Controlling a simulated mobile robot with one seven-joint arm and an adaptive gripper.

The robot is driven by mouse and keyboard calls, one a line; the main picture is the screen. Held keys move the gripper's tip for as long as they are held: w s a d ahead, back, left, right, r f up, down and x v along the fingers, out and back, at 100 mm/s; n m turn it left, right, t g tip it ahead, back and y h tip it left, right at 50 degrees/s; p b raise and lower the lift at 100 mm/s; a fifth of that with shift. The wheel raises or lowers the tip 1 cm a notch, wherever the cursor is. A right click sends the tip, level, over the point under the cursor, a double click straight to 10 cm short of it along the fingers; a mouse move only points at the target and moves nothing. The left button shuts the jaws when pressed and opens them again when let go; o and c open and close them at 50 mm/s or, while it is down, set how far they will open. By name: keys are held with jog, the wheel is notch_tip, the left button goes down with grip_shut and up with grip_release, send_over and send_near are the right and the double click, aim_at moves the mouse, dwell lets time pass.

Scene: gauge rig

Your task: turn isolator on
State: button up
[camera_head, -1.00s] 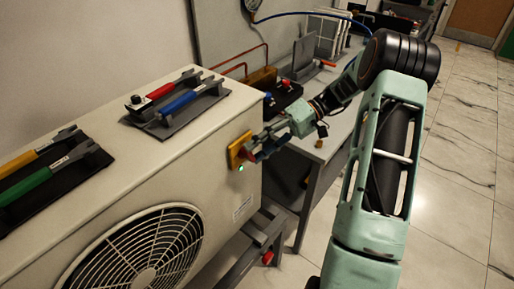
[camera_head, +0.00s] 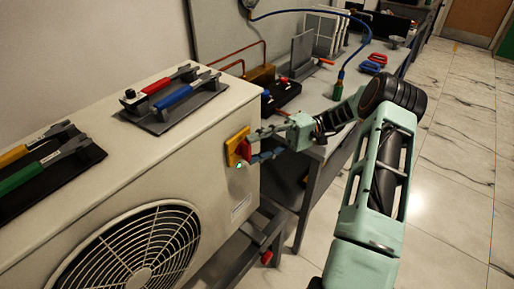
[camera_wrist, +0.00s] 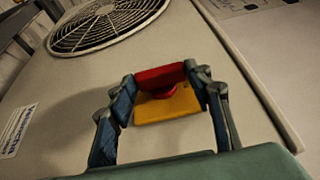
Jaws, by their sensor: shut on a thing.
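The isolator is a yellow plate (camera_head: 231,149) with a red handle (camera_head: 244,150) on the side of the beige fan unit, near its right edge. The wrist view shows the red handle (camera_wrist: 160,76) as a bar standing out in front of the yellow plate (camera_wrist: 170,107). My gripper (camera_head: 252,149) reaches in from the right, one finger above the other. In the wrist view its blue-padded fingers (camera_wrist: 160,82) are shut on the two ends of the red handle. A small green light (camera_head: 240,165) glows just below the plate.
The fan unit (camera_head: 215,205) carries racks of coloured-handled tools on top, with red and blue handles (camera_head: 175,97) nearest the isolator. A bench (camera_head: 325,120) with pipes, a blue hose and hand tools stands behind my arm. The marble floor at right is clear.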

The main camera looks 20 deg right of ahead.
jog(key=o, duration=1.2)
jog(key=shift+c, duration=0.2)
jog(key=v, duration=0.7)
jog(key=shift+d, duration=0.25)
jog(key=shift+w, duration=0.15)
